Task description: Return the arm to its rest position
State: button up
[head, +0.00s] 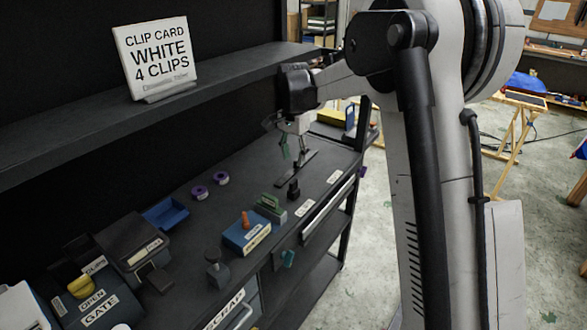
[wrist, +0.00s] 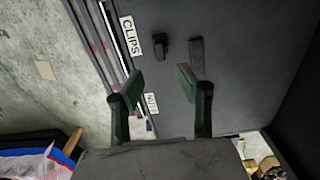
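My gripper (head: 293,150) hangs over the right end of the dark workbench (head: 232,190) in the head view, fingers pointing down. In the wrist view its two green-padded fingers (wrist: 159,79) are spread apart with nothing between them, so it is open and empty. Below the fingers, a small black upright block (wrist: 165,48) and a dark flat bar (wrist: 196,58) are on the bench top. The same block (head: 293,190) and bar (head: 297,168) show in the head view, apart from the fingers. My arm reaches out from the right side of the head view.
A shelf (head: 60,140) above the bench bears a white sign (head: 155,55) reading "CLIP CARD WHITE 4 CLIPS". A blue box (head: 247,238), purple rings (head: 210,185), a blue tray (head: 166,214) and a boxy device (head: 135,245) stand further left. Open floor (head: 375,200) lies right of the bench.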

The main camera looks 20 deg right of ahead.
jog(key=s+r+n+t, duration=0.2)
jog(key=s+r, duration=0.4)
jog(key=s, duration=0.3)
jog(key=s+r+n+t, duration=0.1)
jog(key=s+r+n, duration=0.2)
jog(key=s+r, duration=0.45)
jog(key=s+f+n+t, duration=0.2)
jog(key=s+f, duration=0.1)
jog(key=s, duration=0.8)
jog(key=s+f+n+t, duration=0.2)
jog(key=s+f+n, duration=0.1)
jog(key=s, duration=0.7)
jog(key=shift+s+f, duration=0.25)
jog(key=shift+s, duration=0.1)
jog(key=shift+w, duration=0.1)
